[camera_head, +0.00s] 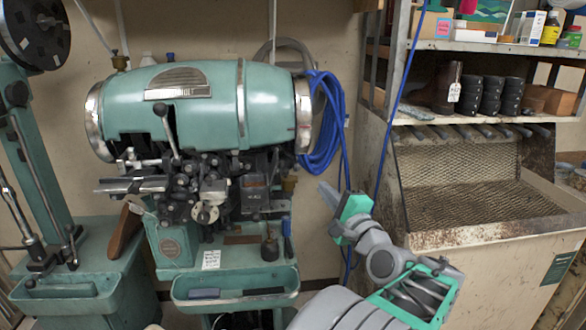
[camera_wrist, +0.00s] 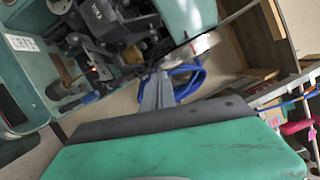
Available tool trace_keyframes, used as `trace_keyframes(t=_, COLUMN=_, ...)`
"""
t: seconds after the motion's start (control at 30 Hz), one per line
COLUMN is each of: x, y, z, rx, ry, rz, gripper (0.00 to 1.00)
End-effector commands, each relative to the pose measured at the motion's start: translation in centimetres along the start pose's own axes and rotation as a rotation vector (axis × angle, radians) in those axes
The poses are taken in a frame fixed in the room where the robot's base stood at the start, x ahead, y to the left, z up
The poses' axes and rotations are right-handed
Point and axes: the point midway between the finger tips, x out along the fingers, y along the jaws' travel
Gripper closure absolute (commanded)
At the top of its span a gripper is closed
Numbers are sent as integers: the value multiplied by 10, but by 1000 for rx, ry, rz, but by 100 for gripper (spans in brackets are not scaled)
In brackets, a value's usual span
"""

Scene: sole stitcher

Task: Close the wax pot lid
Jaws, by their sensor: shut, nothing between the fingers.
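The teal sole stitcher (camera_head: 210,100) stands in the middle of the head view, with a big horizontal drum on top and dark metal mechanisms below. I cannot tell for sure which part is the wax pot or how its lid stands. A small dark pot-like part (camera_head: 270,248) sits low on the machine's right side. My gripper (camera_head: 326,192) is to the right of the machine, apart from it, pointing up and left. In the wrist view its grey fingers (camera_wrist: 157,92) are together and empty, with the drum's metal rim beyond them.
A coiled blue cable (camera_head: 322,130) hangs at the drum's right end, behind my gripper. A mesh-fronted bench (camera_head: 480,180) with shelves of shoes and boxes stands at the right. A teal tray (camera_head: 236,305) juts from the machine's front. Another teal machine (camera_head: 45,150) stands at the left.

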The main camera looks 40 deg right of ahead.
Motion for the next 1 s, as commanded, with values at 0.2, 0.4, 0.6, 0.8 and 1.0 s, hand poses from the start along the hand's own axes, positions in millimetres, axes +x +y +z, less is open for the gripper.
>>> trace_keyframes(t=0.2, x=38, y=-1, z=4, rx=0, ry=-9, rz=5, gripper=100)
trace_keyframes(t=0.4, x=82, y=0, z=4, rx=-2, ry=-7, rz=7, gripper=100)
trace_keyframes(t=0.6, x=103, y=-2, z=27, rx=-5, ry=-7, rz=5, gripper=100)
trace_keyframes(t=0.8, x=107, y=1, z=41, rx=-4, ry=-4, rz=5, gripper=100)
trace_keyframes(t=1.0, x=107, y=3, z=41, rx=-4, ry=-2, rz=6, gripper=100)
